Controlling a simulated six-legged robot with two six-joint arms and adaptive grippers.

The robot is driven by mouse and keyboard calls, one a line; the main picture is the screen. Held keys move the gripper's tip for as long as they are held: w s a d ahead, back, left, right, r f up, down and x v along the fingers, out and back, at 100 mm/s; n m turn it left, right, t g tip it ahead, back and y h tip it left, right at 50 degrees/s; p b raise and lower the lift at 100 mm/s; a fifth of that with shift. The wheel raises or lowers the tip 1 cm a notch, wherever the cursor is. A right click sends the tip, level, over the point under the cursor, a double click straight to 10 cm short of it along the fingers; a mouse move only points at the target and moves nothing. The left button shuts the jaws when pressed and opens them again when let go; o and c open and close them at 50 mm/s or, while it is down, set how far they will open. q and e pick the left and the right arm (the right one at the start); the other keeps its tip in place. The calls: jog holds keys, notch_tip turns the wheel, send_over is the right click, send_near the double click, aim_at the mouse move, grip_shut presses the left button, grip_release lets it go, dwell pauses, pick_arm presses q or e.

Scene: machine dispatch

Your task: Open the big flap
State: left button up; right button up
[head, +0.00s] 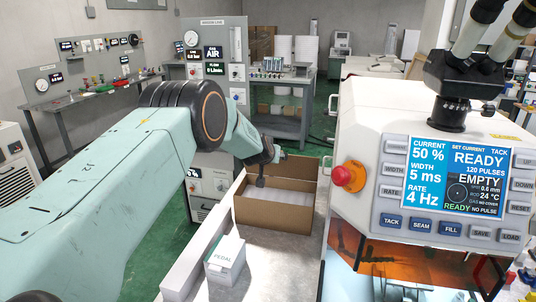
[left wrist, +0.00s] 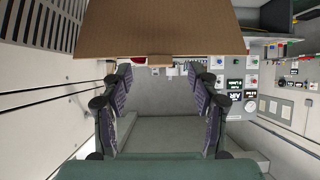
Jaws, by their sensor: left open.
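A brown cardboard box (head: 272,216) stands on the pale worktop, with its top open in the head view and something pale inside. Cardboard panels rise at its back (head: 294,167); I cannot tell which is the big flap. In the left wrist view a broad cardboard panel (left wrist: 165,28) with a small tab on its lower edge spans the top. My left gripper (head: 262,180) is at the box's left rear, partly hidden by its arm. In the left wrist view its two fingers (left wrist: 160,97) are spread with nothing between them, below the tab. My right gripper is not in view.
A small white box marked PEDAL (head: 225,258) stands in front of the cardboard box. A white machine with a screen (head: 460,176), a red knob (head: 348,176) and an orange window (head: 385,266) stands close on the right. A grey gauge panel (head: 214,70) stands behind.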

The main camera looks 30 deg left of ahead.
pick_arm(q)
jog(key=v, duration=1.1)
jog(key=shift+s+d, duration=0.1)
jog(key=shift+s, duration=0.1)
dwell(0.5)
